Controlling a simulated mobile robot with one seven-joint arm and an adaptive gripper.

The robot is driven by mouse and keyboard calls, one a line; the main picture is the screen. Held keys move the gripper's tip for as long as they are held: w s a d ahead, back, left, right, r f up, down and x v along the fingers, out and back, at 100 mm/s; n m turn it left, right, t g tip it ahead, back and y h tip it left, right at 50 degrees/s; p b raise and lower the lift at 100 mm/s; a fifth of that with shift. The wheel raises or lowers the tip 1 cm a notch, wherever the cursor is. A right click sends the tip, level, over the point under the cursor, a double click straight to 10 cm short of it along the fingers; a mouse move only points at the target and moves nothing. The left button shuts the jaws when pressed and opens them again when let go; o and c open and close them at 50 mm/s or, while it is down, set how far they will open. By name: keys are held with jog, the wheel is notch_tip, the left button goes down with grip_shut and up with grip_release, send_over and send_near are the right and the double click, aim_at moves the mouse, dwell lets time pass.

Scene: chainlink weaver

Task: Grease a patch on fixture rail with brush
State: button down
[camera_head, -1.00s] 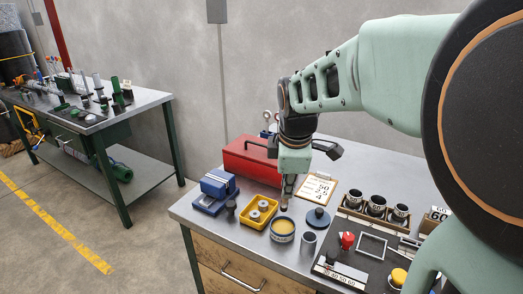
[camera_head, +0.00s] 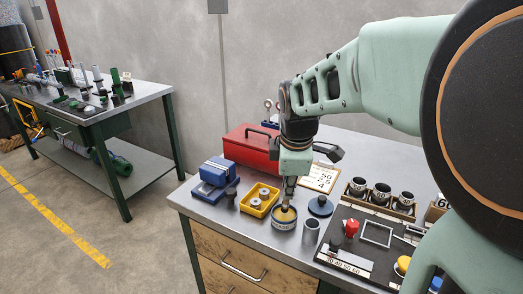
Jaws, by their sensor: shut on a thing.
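My gripper (camera_head: 289,186) points down over the front part of the metal workbench. It is shut on a slim tool, apparently the brush (camera_head: 287,202), mostly hidden by the fingers. The brush's lower end is at the open round tin of yellow grease (camera_head: 283,224), overlapping its surface; whether it touches the grease is too small to tell. The tin's dark blue lid (camera_head: 320,206) lies to its right. I cannot clearly pick out the fixture rail; a dark fixture board (camera_head: 350,259) with a light frame and a red knob lies at the right.
A yellow tray (camera_head: 260,210) with metal rolls and a blue vise (camera_head: 214,178) stand left of the tin. A red toolbox (camera_head: 243,152) is behind. A grey cylinder (camera_head: 310,233) stands close right of the tin. Labelled cups (camera_head: 381,194) sit in a wooden rack farther right.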

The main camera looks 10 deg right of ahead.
jog(key=shift+f+b, duration=0.35)
jog(key=shift+f, duration=0.35)
dwell(1.6)
jog(key=shift+r, duration=0.1)
notch_tip(320, 180, up, 7)
jog(key=p, duration=0.6)
jog(key=shift+s, duration=0.1)
dwell(0.6)
